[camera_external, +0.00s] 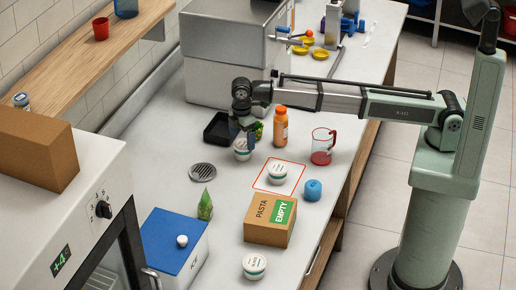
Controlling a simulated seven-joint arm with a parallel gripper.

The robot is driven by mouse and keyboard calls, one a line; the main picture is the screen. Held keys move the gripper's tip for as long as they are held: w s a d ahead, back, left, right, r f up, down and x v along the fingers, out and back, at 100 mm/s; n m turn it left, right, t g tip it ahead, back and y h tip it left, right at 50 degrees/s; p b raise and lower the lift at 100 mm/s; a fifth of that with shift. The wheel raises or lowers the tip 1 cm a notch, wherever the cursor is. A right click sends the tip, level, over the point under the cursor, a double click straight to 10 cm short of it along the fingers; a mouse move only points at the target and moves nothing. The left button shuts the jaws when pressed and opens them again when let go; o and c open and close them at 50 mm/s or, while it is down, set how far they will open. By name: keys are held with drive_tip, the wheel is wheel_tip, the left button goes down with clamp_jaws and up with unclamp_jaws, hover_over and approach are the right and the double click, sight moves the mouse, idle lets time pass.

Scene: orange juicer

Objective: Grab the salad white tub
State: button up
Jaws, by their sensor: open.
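Three white tubs with dark label bands stand on the counter. One tub (242,153) is directly below my gripper, beside a black tray. A second tub (277,174) stands inside a red-orange outlined square. A third tub (254,268) is at the front, near the cardboard box. The labels are too small to tell which is the salad one. My gripper (245,139) points down, open, at the top of the first tub. I cannot tell whether the fingers touch it or are around it; part of that tub is hidden by the gripper.
An orange bottle (281,128) and a green item stand close to my gripper. A black tray (217,130), a red-handled jug (322,148), a blue round object (313,190), a pasta box (268,222) and a blue-lidded ice box (172,240) are around. The counter's right front is clear.

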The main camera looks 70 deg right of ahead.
sight(242, 144)
drive_tip(key=shift+f, duration=2.95)
drive_tip(key=c, duration=1)
